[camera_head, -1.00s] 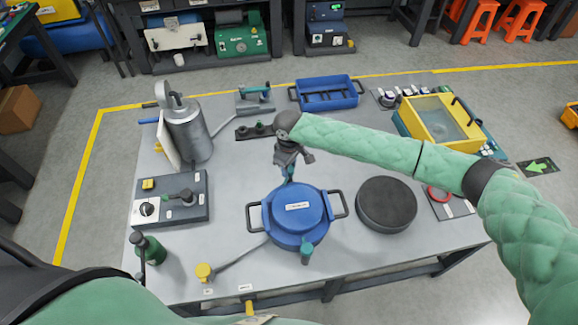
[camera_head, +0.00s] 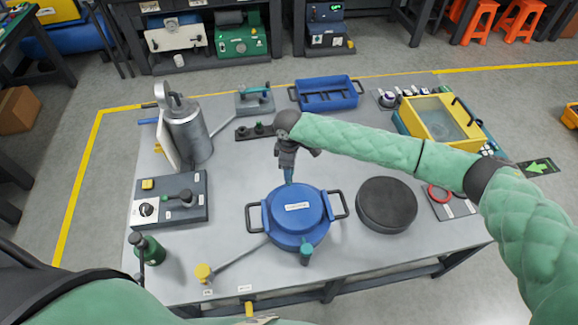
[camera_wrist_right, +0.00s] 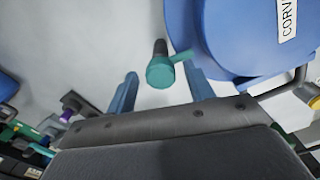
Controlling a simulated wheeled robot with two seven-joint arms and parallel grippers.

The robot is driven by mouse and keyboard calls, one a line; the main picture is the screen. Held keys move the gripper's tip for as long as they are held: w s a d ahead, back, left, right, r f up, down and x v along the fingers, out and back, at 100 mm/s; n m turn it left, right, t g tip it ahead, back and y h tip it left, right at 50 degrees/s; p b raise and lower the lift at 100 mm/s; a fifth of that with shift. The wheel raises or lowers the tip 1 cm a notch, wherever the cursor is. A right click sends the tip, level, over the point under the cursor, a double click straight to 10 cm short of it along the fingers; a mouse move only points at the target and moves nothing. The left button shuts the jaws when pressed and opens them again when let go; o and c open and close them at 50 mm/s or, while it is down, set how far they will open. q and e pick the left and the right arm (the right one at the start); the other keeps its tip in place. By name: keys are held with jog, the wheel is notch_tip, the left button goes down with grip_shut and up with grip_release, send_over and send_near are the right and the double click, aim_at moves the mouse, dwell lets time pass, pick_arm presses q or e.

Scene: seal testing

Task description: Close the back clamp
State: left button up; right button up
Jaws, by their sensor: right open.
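A round blue vessel (camera_head: 282,228) with a blue lid stands near the middle front of the table. It also shows at the upper right of the right wrist view (camera_wrist_right: 222,30). The front clamp (camera_head: 305,254), with a teal end, is at the vessel's near edge. My right gripper (camera_head: 288,180) points down at the vessel's back edge and hides the back clamp in the head view. In the right wrist view the back clamp's round teal end (camera_wrist_right: 160,73) shows between my two open, spread blue fingers. My left gripper is not in view.
A dark round disc (camera_head: 386,205) lies right of the vessel. A grey control box (camera_head: 196,210) and a metal cylinder (camera_head: 188,138) stand at the left. A blue tray (camera_head: 327,104) and a yellow-framed water tank (camera_head: 403,112) stand at the back.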

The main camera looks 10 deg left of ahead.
jog(key=m+p, duration=0.3)
jog(key=shift+r, duration=0.25)
jog(key=shift+s+m+p, duration=0.1)
jog(key=shift+m+p, duration=0.5)
jog(key=shift+p, duration=0.05)
jog(key=shift+f+m, duration=0.3)
jog(key=shift+m, duration=0.9)
jog(key=m, duration=0.2)
jog(key=shift+m, duration=0.3)
jog(key=shift+c, duration=0.4)
